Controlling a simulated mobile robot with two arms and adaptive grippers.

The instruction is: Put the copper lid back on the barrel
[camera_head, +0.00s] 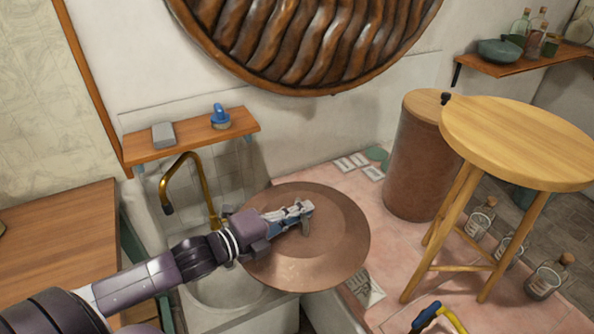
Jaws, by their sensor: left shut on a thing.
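The copper lid (340,245) is a wide, round, shallow brown disc in the middle of the view, in front of the sink. My left gripper (303,217) reaches over it from the left and is shut on it near its centre; the fingers hide the exact grip point. The lid appears to be held above the sink's right edge. The barrel (418,168) is a reddish-brown upright cylinder against the wall, right of the lid and apart from it. Its top looks pale and wood-coloured, partly covered by the stool. My right gripper is not in view.
A round wooden stool (520,140) stands right in front of the barrel. A brass faucet (190,180) rises over the white sink (225,290). A blue-and-yellow object (437,315) lies at the bottom edge.

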